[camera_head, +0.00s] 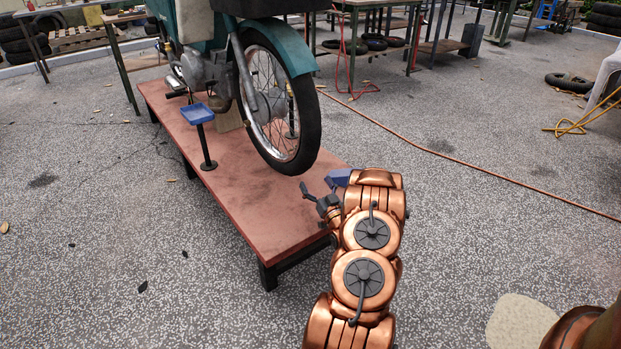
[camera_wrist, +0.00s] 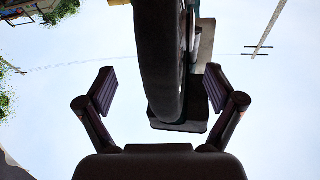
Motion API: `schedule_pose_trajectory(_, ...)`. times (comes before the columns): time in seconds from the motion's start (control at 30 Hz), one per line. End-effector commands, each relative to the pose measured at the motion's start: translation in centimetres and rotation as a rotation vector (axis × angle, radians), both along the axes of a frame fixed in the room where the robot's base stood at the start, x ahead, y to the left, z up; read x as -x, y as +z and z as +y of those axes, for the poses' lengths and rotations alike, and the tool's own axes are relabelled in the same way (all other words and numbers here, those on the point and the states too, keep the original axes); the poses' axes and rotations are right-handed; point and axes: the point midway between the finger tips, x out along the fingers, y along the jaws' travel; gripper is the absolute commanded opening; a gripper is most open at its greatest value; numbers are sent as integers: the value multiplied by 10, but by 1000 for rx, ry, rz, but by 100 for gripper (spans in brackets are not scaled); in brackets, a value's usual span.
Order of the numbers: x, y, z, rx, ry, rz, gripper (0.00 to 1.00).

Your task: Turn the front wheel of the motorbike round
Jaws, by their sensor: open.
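The motorbike's front wheel (camera_head: 310,115) has a black tyre, a silver rim and spokes under a teal mudguard (camera_head: 289,50). The motorbike stands on a low red platform (camera_head: 240,185). My gripper (camera_head: 314,191) is low in front of the wheel, near the platform's front end, seen small and partly hidden by my arm. In the wrist view the tyre (camera_wrist: 160,60) comes down between the two spread fingers of my gripper (camera_wrist: 160,88), with clear sky on both sides. Neither finger appears to touch it.
A blue tray on a black post (camera_head: 197,113) stands left of the wheel. Another blue piece (camera_head: 338,178) shows behind my gripper, partly hidden. A red hose (camera_head: 450,158) crosses the floor at right. Workbenches and loose tyres (camera_head: 568,83) stand farther back. The speckled floor nearby is mostly clear.

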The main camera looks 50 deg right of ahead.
Motion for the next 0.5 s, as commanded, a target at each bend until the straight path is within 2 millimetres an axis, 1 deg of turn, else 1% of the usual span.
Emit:
schedule_pose_trajectory(0.03, 6, 0, 2, -1, -1, 1, 92)
schedule_pose_trajectory(0.1, 11, 0, 5, 0, -1, 2, 92)
schedule_pose_trajectory(0.2, 16, -1, 9, -2, -1, 3, 92)
schedule_pose_trajectory(0.5, 18, -1, 10, -1, 0, 3, 92)
